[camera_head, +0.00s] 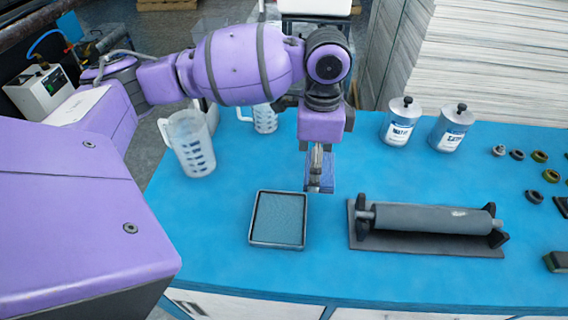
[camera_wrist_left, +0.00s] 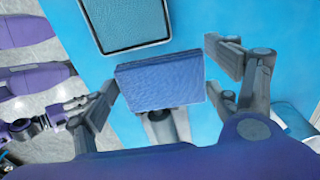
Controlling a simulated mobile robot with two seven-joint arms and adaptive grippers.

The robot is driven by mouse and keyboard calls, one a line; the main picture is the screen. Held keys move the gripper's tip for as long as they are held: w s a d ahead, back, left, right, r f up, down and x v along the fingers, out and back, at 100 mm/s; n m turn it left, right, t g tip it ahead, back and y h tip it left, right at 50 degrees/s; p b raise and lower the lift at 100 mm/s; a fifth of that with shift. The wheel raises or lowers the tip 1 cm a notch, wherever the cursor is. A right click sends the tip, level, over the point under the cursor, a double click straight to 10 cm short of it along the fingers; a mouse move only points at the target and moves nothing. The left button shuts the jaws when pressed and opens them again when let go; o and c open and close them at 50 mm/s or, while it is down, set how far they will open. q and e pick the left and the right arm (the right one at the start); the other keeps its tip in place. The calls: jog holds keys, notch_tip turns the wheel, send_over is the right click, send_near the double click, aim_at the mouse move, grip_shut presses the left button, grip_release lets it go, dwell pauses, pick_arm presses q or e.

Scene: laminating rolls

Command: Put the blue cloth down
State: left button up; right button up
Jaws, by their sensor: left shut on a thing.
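The blue cloth (camera_head: 326,186) is a small folded block in my left gripper (camera_head: 320,165), which points down over the blue table. The left wrist view shows the cloth (camera_wrist_left: 160,82) between the two fingers of my left gripper (camera_wrist_left: 160,85). A square tray (camera_head: 251,230) with a dark teal inside lies just left of the cloth and nearer to me. The tray (camera_wrist_left: 100,45) also shows at the top of the left wrist view, apart from the cloth. Small grey parts that look like my right gripper (camera_wrist_left: 72,108) show at the left there; their opening is unclear.
A grey roller on a dark base (camera_head: 430,220) lies right of the cloth. A clear measuring jug (camera_head: 188,145) stands at left, with another (camera_head: 265,118) behind. Two labelled cans (camera_head: 400,120) stand at the back. Small round parts (camera_head: 540,157) lie far right.

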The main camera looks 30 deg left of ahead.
pick_arm(q)
jog(key=shift+w+a+f, duration=0.1)
jog(key=shift+a+f, duration=0.05)
jog(key=shift+a, duration=0.2)
jog(key=w+a+f, duration=0.3)
jog(key=w+a, duration=0.2)
jog(key=b, duration=0.1)
send_over(292, 167)
jog(key=d, duration=0.1)
jog(key=f, duration=0.5)
jog(key=shift+s+f, duration=0.15)
jog(key=shift+s, duration=0.2)
jog(key=shift+w+a+f, duration=0.2)
jog(key=shift+f, duration=0.1)
jog(key=f, duration=0.3)
jog(key=shift+w+a+f, duration=0.1)
jog(key=shift+w+a, duration=0.1)
jog(key=shift+a, duration=0.05)
jog(key=shift+f+b, duration=0.3)
pick_arm(e)
jog(key=shift+s+d+f, duration=0.15)
jog(key=shift+d+f, duration=0.15)
jog(key=shift+f, duration=0.5)
pick_arm(q)
jog(key=shift+f, duration=0.1)
pick_arm(e)
jog(key=shift+d, duration=0.1)
